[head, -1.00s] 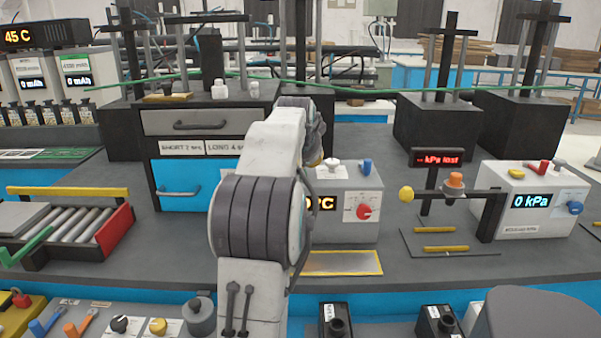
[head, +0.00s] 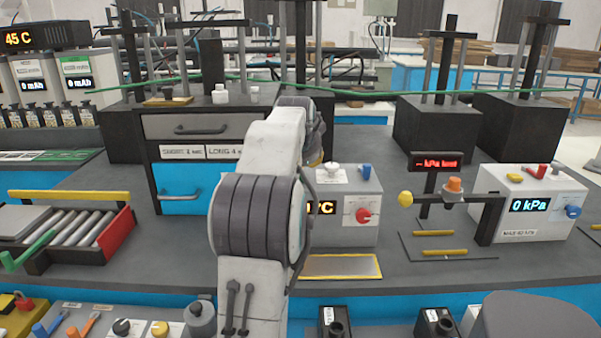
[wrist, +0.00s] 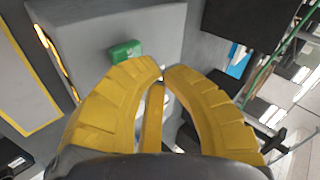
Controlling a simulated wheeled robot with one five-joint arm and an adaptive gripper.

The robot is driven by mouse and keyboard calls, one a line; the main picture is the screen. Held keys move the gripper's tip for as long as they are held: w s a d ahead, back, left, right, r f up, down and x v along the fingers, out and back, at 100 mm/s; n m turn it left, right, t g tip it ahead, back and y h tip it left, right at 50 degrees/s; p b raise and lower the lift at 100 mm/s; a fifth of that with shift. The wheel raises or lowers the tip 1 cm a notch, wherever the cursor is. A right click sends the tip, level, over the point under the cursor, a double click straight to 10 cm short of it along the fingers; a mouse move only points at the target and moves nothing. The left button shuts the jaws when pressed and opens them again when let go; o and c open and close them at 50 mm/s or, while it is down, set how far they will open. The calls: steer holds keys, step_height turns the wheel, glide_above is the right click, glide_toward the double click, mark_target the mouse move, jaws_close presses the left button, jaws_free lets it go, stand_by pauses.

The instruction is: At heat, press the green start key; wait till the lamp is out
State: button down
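The grey box with an orange display ending in C (head: 327,208) stands on the bench, partly hidden behind my arm; its other digits are covered. A red knob (head: 363,215) is on its front, and a white round piece (head: 332,168) and a blue piece (head: 366,171) are on top. In the wrist view a green key (wrist: 125,51) is on the grey box (wrist: 92,32). My gripper (wrist: 162,71) has yellow fingers with their tips together, just beside the green key, apparently with nothing between them. I cannot tell whether it touches the key. I cannot make out a lit lamp.
A kPa box (head: 530,204) and a red-lit sign (head: 436,163) stand to the right. A drawer cabinet (head: 205,150) stands behind my arm to the left, and a roller tray (head: 70,230) lies at far left. A yellow-edged plate (head: 340,267) lies before the box.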

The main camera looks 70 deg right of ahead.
steer(key=shift+r, duration=0.1)
stand_by(0.3)
step_height(320, 180, up, 5)
steer(key=p, duration=0.5)
stand_by(1.0)
